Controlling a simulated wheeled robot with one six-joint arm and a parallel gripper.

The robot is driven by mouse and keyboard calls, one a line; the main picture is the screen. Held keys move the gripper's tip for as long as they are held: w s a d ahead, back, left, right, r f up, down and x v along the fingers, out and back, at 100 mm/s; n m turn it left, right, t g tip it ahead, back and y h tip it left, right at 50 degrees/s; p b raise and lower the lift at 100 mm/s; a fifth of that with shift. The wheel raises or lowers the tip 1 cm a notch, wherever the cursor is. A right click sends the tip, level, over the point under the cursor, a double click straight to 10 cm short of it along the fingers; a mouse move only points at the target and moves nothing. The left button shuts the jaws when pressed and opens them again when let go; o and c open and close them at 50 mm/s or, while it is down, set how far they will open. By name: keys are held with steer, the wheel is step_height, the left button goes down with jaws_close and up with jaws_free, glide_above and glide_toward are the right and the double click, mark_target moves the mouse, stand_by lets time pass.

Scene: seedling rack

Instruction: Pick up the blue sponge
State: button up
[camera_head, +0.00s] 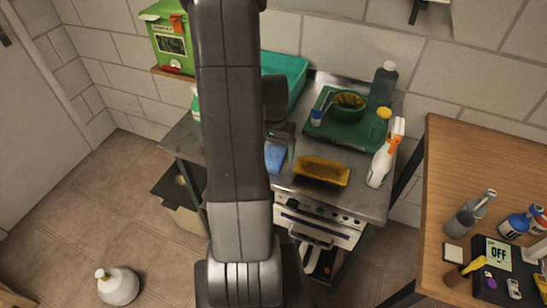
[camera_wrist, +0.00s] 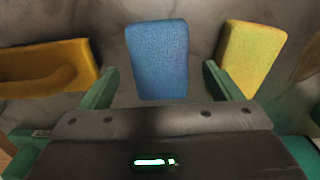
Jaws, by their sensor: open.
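The blue sponge (camera_wrist: 158,60) lies flat on the grey metal worktop, between the two green fingers of my gripper (camera_wrist: 160,85) in the wrist view. The fingers are apart, and a gap shows on each side of the sponge. In the head view the blue sponge (camera_head: 275,157) is partly hidden by my arm, and my gripper (camera_head: 284,140) is just above and beside it. A yellow sponge (camera_wrist: 251,55) lies to the right of the blue one in the wrist view, outside the right finger.
A yellow-orange brush or tray (camera_head: 322,170) lies close by on the metal worktop (camera_head: 345,200); a similar orange thing (camera_wrist: 45,68) shows at the wrist view's left.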

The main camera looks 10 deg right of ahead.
mark_target(273, 156)
steer(key=shift+f, duration=1.2)
steer(key=c, duration=1.1)
steer(key=shift+o, duration=0.2)
step_height(273, 156, up, 10)
steer(key=shift+b, duration=0.35)
